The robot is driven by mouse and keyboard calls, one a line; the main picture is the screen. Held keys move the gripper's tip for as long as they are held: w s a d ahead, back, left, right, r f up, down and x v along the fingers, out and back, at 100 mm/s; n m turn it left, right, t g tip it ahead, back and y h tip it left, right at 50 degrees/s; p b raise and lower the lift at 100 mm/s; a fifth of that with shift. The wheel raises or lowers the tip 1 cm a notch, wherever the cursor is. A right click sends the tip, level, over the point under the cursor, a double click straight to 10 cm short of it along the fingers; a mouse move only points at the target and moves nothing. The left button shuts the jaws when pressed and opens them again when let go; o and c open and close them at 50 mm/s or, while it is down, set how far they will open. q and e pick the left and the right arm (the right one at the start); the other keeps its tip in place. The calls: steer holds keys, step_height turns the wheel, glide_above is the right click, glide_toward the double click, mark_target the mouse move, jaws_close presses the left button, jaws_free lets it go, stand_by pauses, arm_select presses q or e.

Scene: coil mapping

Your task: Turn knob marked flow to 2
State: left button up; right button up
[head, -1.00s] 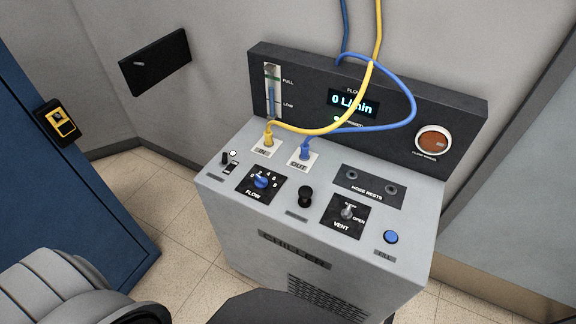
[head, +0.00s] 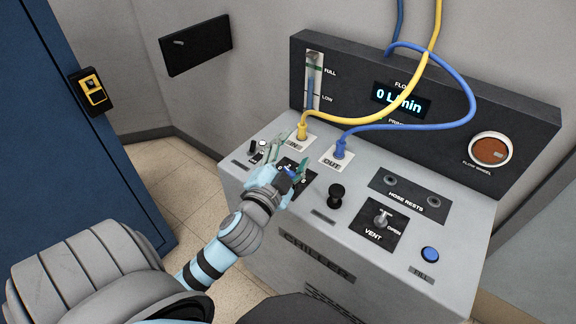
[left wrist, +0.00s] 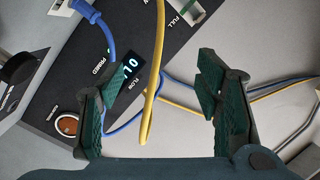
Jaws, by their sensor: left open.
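The FLOW knob (head: 291,173), a blue knob on a black plate on top of the grey chiller (head: 335,230), is mostly covered by my left gripper (head: 288,166) in the head view. Only a bit of blue shows between the fingers, and its dial numbers are largely hidden. My left gripper is open over the FLOW plate; I cannot tell whether it touches the knob. In the left wrist view the two green-padded fingers (left wrist: 158,100) are wide apart with no knob visible between them. The display (head: 402,101) reads 0 L/min. My right gripper is not in view.
The yellow hose (head: 365,117) and blue hose (head: 440,124) plug into the IN and OUT ports just behind my left gripper. A black knob (head: 337,193), VENT lever (head: 381,218) and blue FILL button (head: 430,254) stand to its right. A small switch (head: 257,150) is at its left.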

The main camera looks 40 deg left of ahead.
arm_select(q)
steer(key=w+d+r+m+t+h, duration=0.2)
steer(key=d+r+m+t+h, duration=0.1)
steer(key=r+m+h, duration=0.25)
steer(key=w+d+r+m+t+h, duration=0.1)
steer(key=d+r+m+t+h, duration=0.1)
steer(key=d+r+m+h, duration=0.35)
steer(key=d+r+m+g+h, duration=0.4)
steer(key=m+h, duration=0.3)
steer(key=m, duration=0.5)
steer(key=m+g+y, duration=1)
steer(key=g+y, duration=0.2)
steer(key=g, duration=0.2)
glide_toward(290, 170)
steer(key=b+x, duration=0.1)
steer(key=x, duration=0.7)
steer(key=shift+f+b, duration=0.2)
steer(key=shift+b, duration=0.15)
steer(key=shift+d, duration=0.1)
